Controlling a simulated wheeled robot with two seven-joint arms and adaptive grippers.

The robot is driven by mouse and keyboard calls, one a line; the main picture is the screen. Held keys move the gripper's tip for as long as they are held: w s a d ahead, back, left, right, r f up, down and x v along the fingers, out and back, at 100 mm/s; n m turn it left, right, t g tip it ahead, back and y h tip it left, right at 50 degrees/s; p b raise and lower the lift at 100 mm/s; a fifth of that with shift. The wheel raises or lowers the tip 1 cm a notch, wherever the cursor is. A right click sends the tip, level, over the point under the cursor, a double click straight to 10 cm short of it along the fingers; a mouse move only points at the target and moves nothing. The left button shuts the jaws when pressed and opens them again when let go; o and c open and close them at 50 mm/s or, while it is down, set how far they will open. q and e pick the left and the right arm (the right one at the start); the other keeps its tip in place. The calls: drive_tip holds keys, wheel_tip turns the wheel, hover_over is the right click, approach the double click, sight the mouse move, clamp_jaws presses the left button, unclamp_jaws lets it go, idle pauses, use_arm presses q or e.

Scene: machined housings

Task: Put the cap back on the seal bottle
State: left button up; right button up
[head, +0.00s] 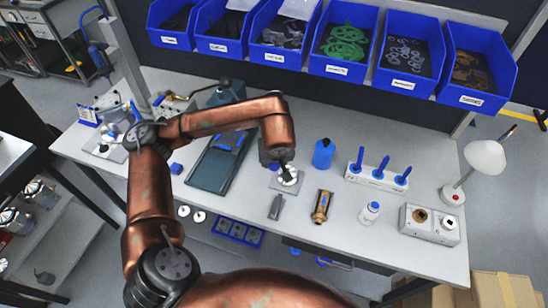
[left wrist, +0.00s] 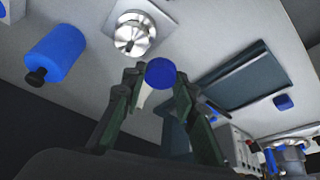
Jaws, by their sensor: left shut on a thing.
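My left gripper (head: 284,168) is in the middle of the table, above the silver round housing (head: 288,178) on its grey plate. In the left wrist view, its two dark fingers (left wrist: 158,88) are shut on a round blue piece that looks like the cap (left wrist: 160,73). A pale part shows below the blue piece, partly hidden by the fingers. My right gripper is not in view.
A blue cylinder (head: 323,153) stands behind and right of the gripper. A white rack with blue pegs (head: 377,176), a brass cylinder (head: 321,206), a grey block (head: 276,207), a socket box (head: 430,224) and a lamp (head: 484,160) are nearby. A dark tray (head: 206,180) lies left.

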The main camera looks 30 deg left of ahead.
use_arm(q)
drive_tip(key=shift+d, duration=0.15)
drive_tip(key=s+d+f+m+t+h, duration=0.1)
drive_tip(key=s+d+m+h, duration=0.1)
drive_tip(key=d+m, duration=0.5)
drive_tip(key=shift+s+d+f+m+h, duration=0.35)
drive_tip(key=shift+s+d, duration=0.2)
drive_tip(key=shift+d, duration=0.6)
drive_tip(key=shift+s, duration=0.15)
